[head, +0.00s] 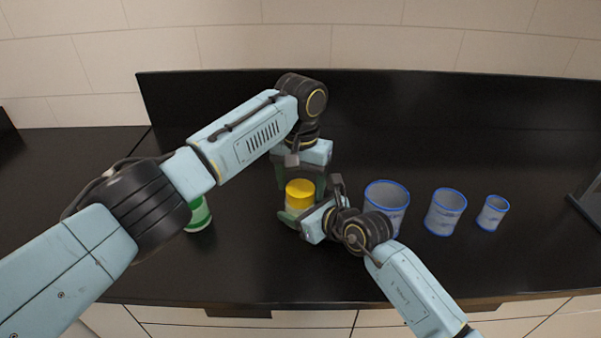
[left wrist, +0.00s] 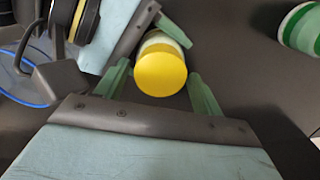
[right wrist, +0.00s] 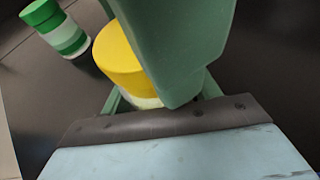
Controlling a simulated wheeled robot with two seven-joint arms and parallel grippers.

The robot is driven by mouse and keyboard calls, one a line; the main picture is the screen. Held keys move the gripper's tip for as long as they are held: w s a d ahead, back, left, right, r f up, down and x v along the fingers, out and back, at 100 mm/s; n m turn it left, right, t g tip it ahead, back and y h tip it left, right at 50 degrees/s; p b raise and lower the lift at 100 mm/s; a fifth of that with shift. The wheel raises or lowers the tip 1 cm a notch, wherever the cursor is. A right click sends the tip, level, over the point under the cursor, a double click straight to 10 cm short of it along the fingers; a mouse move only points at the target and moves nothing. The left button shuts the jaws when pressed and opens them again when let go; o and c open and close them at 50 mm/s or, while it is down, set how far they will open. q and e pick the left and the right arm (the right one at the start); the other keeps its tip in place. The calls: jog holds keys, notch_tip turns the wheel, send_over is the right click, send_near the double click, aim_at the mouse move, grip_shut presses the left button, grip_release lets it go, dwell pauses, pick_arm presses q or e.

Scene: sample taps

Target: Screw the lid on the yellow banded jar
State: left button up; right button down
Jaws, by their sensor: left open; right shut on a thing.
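The yellow banded jar (head: 296,205) stands upright on the black counter, with its yellow lid (head: 299,188) sitting on top. The lid faces the camera in the left wrist view (left wrist: 160,74). My left gripper (head: 300,184) points down from above, open, with one finger on each side of the lid and gaps visible in the left wrist view. My right gripper (head: 297,214) comes in low from the right and is shut on the jar's body. In the right wrist view a large green finger hides part of the jar and lid (right wrist: 119,48). The lid's threads are hidden.
A green banded jar (head: 199,215) stands to the left, partly hidden behind my left arm. Three blue-rimmed cups (head: 387,199) (head: 445,212) (head: 492,213) stand in a row to the right. A black back panel (head: 430,110) rises behind the counter. A dark object (head: 588,203) stands at the far right.

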pick_arm(q)
jog(key=shift+c, duration=0.2)
jog(key=c, duration=0.9)
jog(key=shift+o, duration=0.2)
jog(key=o, duration=1.2)
jog(key=shift+c, duration=0.2)
jog(key=shift+d, duration=0.1)
notch_tip(320, 180, up, 12)
